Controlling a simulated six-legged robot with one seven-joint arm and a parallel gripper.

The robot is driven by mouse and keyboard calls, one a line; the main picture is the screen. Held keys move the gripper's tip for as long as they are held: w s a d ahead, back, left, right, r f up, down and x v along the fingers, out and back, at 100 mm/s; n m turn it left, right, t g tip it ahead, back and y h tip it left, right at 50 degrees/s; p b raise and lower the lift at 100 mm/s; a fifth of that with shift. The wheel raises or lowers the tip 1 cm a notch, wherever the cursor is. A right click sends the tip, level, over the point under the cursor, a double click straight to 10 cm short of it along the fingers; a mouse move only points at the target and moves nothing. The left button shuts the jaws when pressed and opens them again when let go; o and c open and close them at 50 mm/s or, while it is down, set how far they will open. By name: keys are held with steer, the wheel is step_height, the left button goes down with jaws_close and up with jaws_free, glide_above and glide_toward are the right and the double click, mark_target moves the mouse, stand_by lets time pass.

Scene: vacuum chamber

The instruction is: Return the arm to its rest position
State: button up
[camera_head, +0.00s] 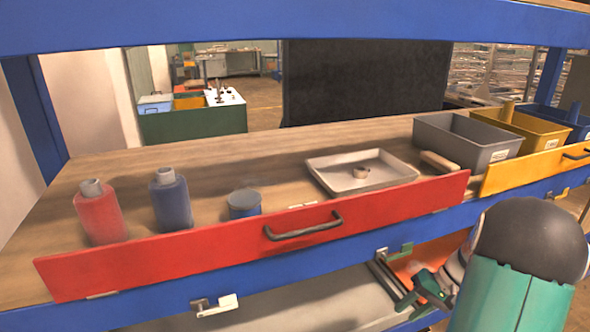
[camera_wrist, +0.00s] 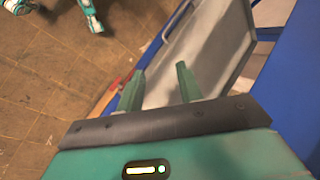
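My gripper (camera_wrist: 160,72) shows in the wrist view with its two green fingers spread apart and nothing between them. A pale grey shelf surface (camera_wrist: 205,55) lies beyond the fingers. In the head view my arm (camera_head: 515,270) is at the lower right, in front of the shelf, with a dark rounded joint and green casing. Its far end is low, near the lower shelf level, and is partly hidden by the arm itself.
The upper shelf (camera_head: 250,170) holds a red bottle (camera_head: 101,213), a blue bottle (camera_head: 171,200), a blue tin (camera_head: 244,204), a shallow tray (camera_head: 335,180) and a grey bin (camera_head: 450,145). A red front panel (camera_head: 190,250) edges it.

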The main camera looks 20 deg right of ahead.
steer(key=w+a+r+n+g+h, duration=0.1)
steer(key=w+a+r+n+h, duration=0.1)
steer(key=a+r, duration=0.65)
steer(key=s+a+r+n+t+h, duration=0.1)
steer(key=s+a+r, duration=0.2)
steer(key=a, duration=0.4)
steer(key=s+a+r+n+t+h, duration=0.1)
steer(key=s+a+r+t+h, duration=0.1)
steer(key=a, duration=0.5)
steer(key=s+a+r+n+t+h, duration=0.1)
steer(key=s+a+r, duration=0.4)
steer(key=a+r, duration=0.1)
steer(key=shift+a+r+n+h, duration=0.3)
steer(key=shift+a+n+h, duration=0.1)
steer(key=shift+a, duration=0.15)
